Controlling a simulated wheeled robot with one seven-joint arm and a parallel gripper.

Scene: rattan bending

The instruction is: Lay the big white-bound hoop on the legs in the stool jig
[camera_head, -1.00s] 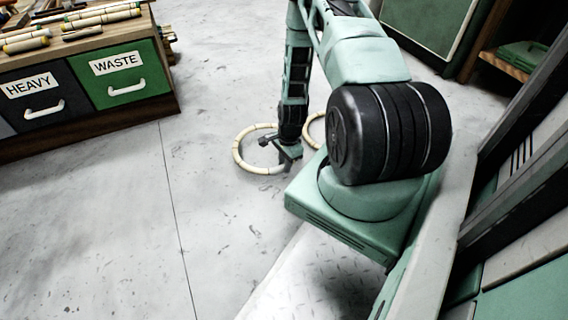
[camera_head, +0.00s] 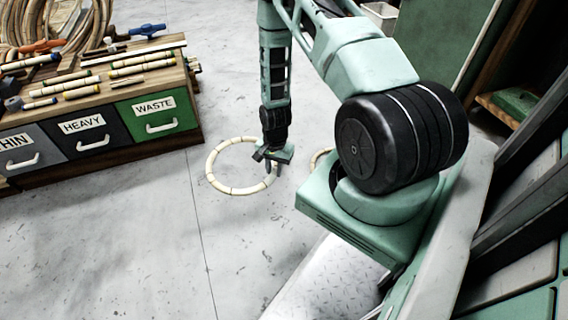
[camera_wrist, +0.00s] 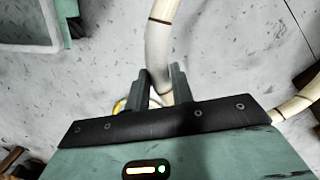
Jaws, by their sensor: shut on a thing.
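My gripper (camera_head: 273,166) is shut on a cream hoop (camera_head: 233,190) with thin dark bands, gripping its right side in the head view. In the wrist view the hoop's pale tube (camera_wrist: 157,55) runs up from between the fingers (camera_wrist: 160,88), and another stretch shows at the right. The hoop looks roughly level; its height above the floor is hard to tell. A second pale ring (camera_head: 318,157) shows partly behind my arm. I cannot make out the stool jig or its legs in either view.
A wooden bench with labelled drawers (camera_head: 156,116) stands at the left, with banded rods (camera_head: 142,68) and coiled rattan on top. Open grey floor (camera_head: 110,235) lies in front of it. A green cabinet (camera_head: 440,40) and a wooden shelf stand at the upper right.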

